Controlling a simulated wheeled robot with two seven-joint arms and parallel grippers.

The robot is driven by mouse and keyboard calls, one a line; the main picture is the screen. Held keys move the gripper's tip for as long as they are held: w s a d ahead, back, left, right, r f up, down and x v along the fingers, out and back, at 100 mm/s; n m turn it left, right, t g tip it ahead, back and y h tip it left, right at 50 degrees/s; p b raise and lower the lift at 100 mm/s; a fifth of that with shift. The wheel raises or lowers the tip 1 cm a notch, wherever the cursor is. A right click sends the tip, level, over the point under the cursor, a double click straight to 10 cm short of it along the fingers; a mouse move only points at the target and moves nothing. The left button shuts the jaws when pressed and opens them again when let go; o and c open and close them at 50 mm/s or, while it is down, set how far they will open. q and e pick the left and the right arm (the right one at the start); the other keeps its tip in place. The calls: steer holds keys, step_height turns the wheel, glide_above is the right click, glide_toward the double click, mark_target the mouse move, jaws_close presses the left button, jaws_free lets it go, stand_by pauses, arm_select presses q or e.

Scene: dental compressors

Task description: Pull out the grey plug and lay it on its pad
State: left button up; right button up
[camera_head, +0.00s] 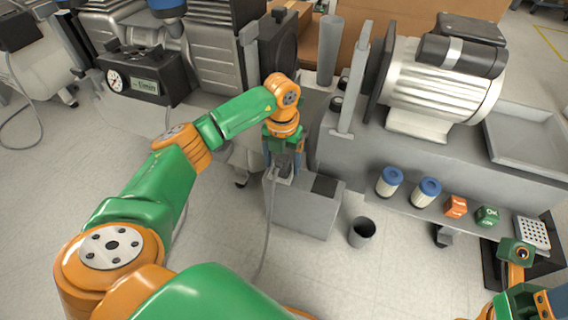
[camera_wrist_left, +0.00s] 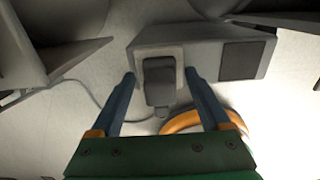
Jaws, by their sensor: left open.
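The grey plug (camera_wrist_left: 160,82) sits in a light socket plate on a grey box (camera_head: 303,212). Its cable trails off to the left in the wrist view and down to the floor in the head view. A dark square pad (camera_head: 325,185) lies bare on the box top, right of the plug; it also shows in the wrist view (camera_wrist_left: 240,60). My left gripper (camera_head: 284,168) is open over the plug, with one finger on each side and visible gaps. In the head view it hides most of the plug. My right arm shows only partly at the bottom right corner.
A dark cup (camera_head: 362,232) stands on the floor right of the box.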

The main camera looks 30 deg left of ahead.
mark_target(282, 157)
arm_select(q)
steer(key=shift+p, duration=0.65)
stand_by(0.8)
jaws_close()
steer(key=shift+r, duration=0.15)
steer(key=shift+r+p, duration=2.9)
steer(key=shift+p, duration=0.05)
